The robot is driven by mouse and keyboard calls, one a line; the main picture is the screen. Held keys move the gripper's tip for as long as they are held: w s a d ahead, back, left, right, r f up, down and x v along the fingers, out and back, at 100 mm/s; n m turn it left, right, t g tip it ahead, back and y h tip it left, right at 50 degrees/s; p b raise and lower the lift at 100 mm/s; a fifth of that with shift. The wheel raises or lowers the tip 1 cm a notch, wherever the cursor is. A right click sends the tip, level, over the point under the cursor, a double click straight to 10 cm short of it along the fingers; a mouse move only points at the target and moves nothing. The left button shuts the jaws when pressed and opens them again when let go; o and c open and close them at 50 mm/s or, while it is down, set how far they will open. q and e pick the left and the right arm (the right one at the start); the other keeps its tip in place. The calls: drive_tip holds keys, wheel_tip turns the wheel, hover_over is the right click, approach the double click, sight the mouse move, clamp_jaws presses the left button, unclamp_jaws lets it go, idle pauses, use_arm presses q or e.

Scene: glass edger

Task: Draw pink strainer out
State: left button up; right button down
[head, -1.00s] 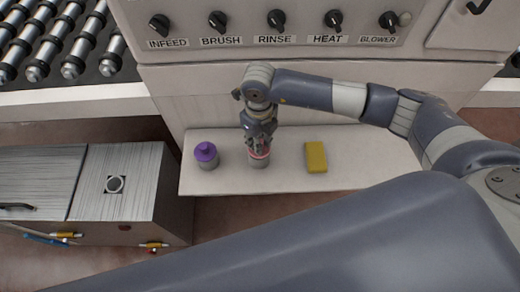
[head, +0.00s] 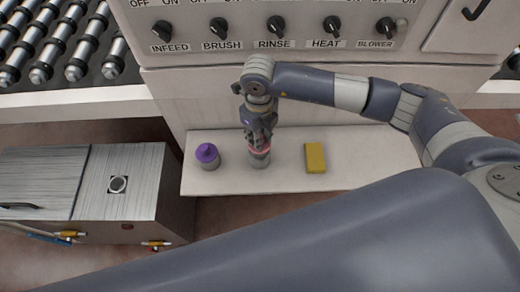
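The pink strainer (head: 260,151) shows as a pink rim at the top of a grey cylindrical canister, which stands upright on the white shelf (head: 225,181). My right gripper (head: 261,145) points down at this rim, with its fingers at or around it. The fingers hide part of the pink piece. Whether they are closed on it is too small to tell. The lower part of the strainer is not visible, and only the canister's grey wall (head: 260,162) shows below the rim. My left gripper is not in view.
A grey canister with a purple top (head: 207,154) stands left of the pink one. A yellow block (head: 315,158) lies to the right. A machine panel with knobs (head: 275,27) rises behind the shelf. A metal box (head: 118,205) stands at left.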

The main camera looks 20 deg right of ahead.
drive_tip(key=shift+r+p, duration=1.05)
drive_tip(key=shift+r, duration=1)
drive_tip(key=shift+r, duration=0.1)
drive_tip(key=shift+r+p, duration=0.9)
drive_tip(key=shift+r, duration=1.05)
